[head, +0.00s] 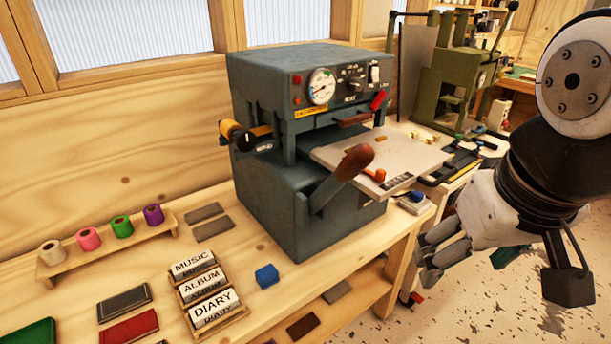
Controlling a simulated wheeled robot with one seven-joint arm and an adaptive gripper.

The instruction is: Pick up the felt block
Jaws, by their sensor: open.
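A small blue block (267,276) sits on the wooden bench, in front of the grey press and right of the label rack. It looks like the felt block, though its material is hard to tell. My gripper (430,260) is at the right of the head view, beyond the bench's right edge and well apart from the block. Its fingers are spread and nothing shows between them.
The grey press (310,130) with its wood-knobbed lever stands behind the block. A label rack (222,318) is left of it. Foil rolls (88,238) sit on a wooden stand farther left. Bare bench lies around the block.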

